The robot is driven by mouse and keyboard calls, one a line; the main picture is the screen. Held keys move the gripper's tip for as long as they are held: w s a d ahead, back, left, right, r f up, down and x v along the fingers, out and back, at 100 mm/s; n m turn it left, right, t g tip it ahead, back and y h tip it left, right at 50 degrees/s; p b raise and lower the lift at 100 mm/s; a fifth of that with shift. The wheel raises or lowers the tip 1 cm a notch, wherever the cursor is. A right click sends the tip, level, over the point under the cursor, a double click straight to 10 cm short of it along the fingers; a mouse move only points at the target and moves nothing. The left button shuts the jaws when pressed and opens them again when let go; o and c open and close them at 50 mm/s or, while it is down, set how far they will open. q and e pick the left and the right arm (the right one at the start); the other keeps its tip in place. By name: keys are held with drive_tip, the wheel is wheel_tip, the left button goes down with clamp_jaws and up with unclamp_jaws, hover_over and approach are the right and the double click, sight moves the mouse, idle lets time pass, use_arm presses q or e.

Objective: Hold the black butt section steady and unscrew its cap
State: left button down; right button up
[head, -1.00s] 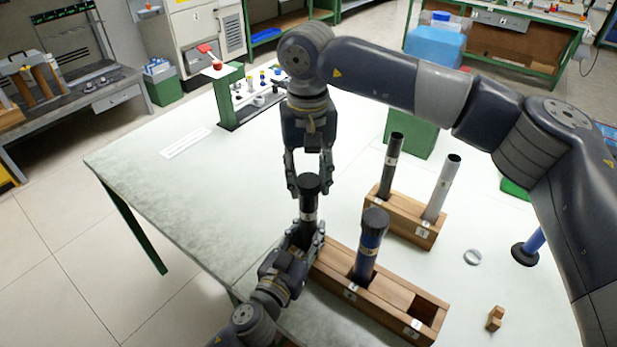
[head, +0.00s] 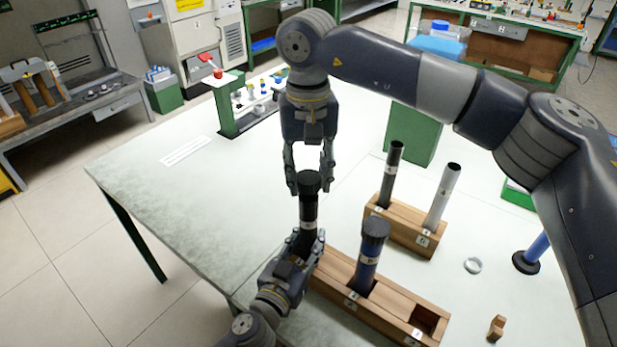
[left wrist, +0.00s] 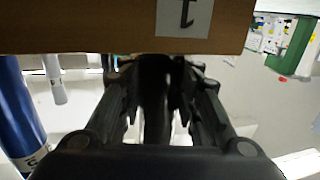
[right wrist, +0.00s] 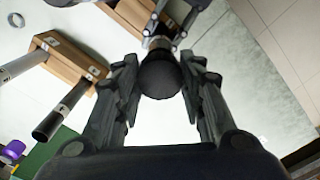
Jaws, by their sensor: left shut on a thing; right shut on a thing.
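The black butt section (head: 308,213) stands upright at the left end of the front wooden rack (head: 395,310); its foot is hidden, so I cannot tell whether it sits in a slot. My left gripper (head: 304,243) is shut around its lower part. The dark section also shows between the fingers in the left wrist view (left wrist: 155,100). The black cap (head: 309,183) is on top of the section. My right gripper (head: 309,178) points down from above, shut on the cap. The right wrist view shows the cap's round top (right wrist: 160,78) between the fingertips.
A blue capped section (head: 368,258) stands in the front rack, close right of my left gripper. A rear rack (head: 400,226) holds a black tube (head: 391,175) and a grey tube (head: 443,195). A ring (head: 472,265) and small wooden piece (head: 496,327) lie right.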

drive_tip(key=shift+r, duration=1.45)
use_arm(q)
drive_tip(key=c, duration=1.1)
unclamp_jaws()
drive_tip(key=shift+s, duration=0.1)
